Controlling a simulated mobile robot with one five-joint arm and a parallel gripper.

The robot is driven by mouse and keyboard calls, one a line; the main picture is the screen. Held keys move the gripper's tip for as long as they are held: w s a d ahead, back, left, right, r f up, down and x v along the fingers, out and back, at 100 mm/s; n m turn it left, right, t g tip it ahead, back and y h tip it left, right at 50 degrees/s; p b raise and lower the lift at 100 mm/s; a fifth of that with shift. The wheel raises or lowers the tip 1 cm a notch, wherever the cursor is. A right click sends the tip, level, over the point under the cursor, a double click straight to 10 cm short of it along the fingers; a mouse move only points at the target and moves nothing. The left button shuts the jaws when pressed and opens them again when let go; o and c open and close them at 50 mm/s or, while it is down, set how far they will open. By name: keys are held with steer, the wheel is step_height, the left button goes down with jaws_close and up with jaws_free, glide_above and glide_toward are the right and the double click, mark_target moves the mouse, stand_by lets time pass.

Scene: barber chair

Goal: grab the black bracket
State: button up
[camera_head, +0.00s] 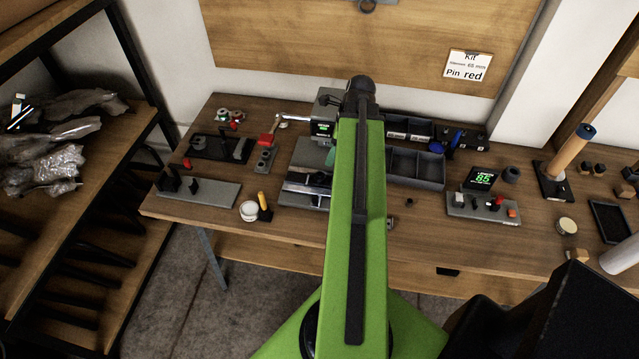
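On the left of the workbench, a long grey plate (212,194) carries an upright black bracket-like piece (169,180) at its left end and a smaller black piece (194,186) beside it. Behind it, a black tray-like base (212,149) holds dark upright parts (240,150). I cannot tell for sure which of these dark parts is the black bracket. My green arm reaches up the middle of the picture over the bench. My gripper is not visible. The arm hides part of the bench's middle.
A grey device with a small display (324,128) and a metal fixture (305,188) stand left of my arm. Grey bins (415,168) and a display reading 85 (482,178) are on the right. A shelf with wrapped bags (60,130) stands at far left.

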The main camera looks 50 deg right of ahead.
steer(key=b, duration=0.7)
glide_above(321, 174)
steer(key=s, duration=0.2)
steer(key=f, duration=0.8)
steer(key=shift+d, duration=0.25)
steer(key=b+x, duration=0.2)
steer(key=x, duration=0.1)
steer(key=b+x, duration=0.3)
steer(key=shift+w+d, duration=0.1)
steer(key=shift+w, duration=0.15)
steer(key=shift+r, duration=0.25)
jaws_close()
